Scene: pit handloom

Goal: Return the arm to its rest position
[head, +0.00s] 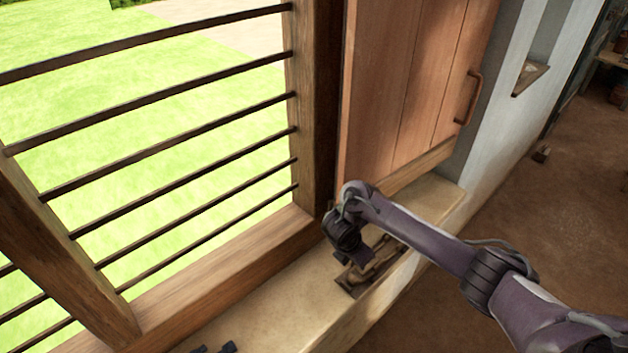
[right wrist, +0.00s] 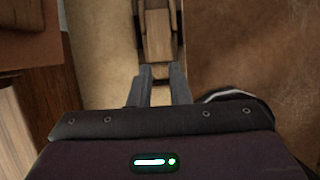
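My right arm comes in from the right in the head view. Its gripper (head: 362,257) points down over the window sill, just above a wooden piece (head: 385,262) with a dark frame around its near end. In the right wrist view the two fingers of this gripper (right wrist: 162,72) stand apart with nothing between them. The wooden piece (right wrist: 157,35) shows ahead of the fingertips; whether they touch it I cannot tell. Two dark tips, likely of my left gripper (head: 214,349), show apart at the bottom edge of the head view; the rest of that arm is out of view.
The pale sill (head: 275,300) runs below a barred window (head: 160,155) and a closed wooden shutter (head: 405,80) with a handle (head: 468,97). The thick wooden post (head: 318,110) stands close behind my right gripper.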

